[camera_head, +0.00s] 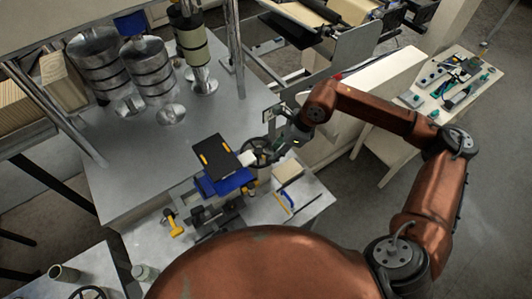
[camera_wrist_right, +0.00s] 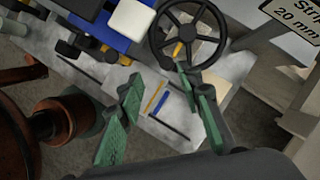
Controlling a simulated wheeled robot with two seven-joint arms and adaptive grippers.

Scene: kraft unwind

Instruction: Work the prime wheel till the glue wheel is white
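A black spoked handwheel (camera_wrist_right: 188,34) is at the top of the right wrist view, beside a blue machine (camera_wrist_right: 90,22) with a white block (camera_wrist_right: 131,18) on it. The wheel also shows in the head view (camera_head: 257,146), partly hidden by my gripper. My right gripper (camera_wrist_right: 159,72) is open, its two green-padded fingers apart with nothing between them. One fingertip is close to the wheel's lower rim; I cannot tell whether it touches. In the head view, the right gripper (camera_head: 274,148) is at the wheel's right side. No glue wheel can be made out by its colour. My left gripper is not in view.
A dark panel with yellow marks (camera_head: 215,156) stands left of the handwheel. A yellow-handled tool (camera_head: 174,224) and a blue-and-yellow item (camera_head: 284,202) lie on the bench. Metal rollers (camera_head: 97,62) stand at the back left. A sign reading "20 mm" (camera_wrist_right: 295,20) is at right.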

